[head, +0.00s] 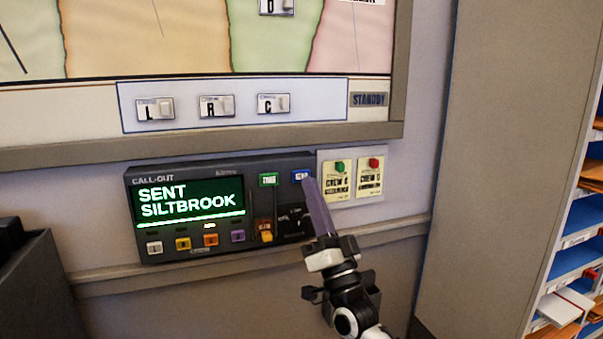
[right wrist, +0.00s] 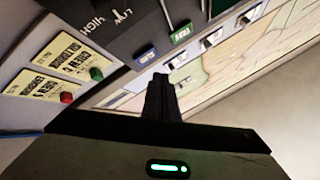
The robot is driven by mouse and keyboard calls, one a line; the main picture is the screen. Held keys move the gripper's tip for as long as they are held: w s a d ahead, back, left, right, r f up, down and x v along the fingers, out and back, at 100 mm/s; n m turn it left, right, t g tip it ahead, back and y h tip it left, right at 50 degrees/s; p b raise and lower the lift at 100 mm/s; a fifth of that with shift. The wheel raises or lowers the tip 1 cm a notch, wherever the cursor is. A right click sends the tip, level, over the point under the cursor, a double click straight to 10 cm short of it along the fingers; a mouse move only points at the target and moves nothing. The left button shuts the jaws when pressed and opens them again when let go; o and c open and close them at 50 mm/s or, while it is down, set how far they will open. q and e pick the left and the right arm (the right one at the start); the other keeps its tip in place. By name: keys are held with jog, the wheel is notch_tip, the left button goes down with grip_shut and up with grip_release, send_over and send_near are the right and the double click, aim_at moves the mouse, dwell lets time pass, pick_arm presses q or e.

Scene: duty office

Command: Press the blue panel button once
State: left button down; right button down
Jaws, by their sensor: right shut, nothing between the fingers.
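The dark call-out panel (head: 205,259) is on the wall below the map board. Its blue button (head: 301,175) is at the top right, beside a green button (head: 268,179). The panel's screen (head: 188,205) reads "SENT SILTBROOK". My right gripper (head: 308,182) is shut and empty, its fingertips at the lower right edge of the blue button in the head view. In the right wrist view, the blue button (right wrist: 146,55) is just beyond the fingertips (right wrist: 160,77), with a small visible gap. My left gripper is not in view.
Two crew cards with a green knob (head: 340,167) and a red knob (head: 374,163) are right of the panel. Small white, orange, yellow and purple buttons line the panel's bottom. A ledge (head: 390,228) runs below. Shelving (head: 560,240) stands at right.

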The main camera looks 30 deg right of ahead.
jog(key=s, duration=0.1)
jog(key=s+p, duration=0.1)
jog(key=s, duration=0.1)
jog(key=shift+s+a, duration=0.1)
jog(key=shift+a, duration=0.25)
dwell(0.7)
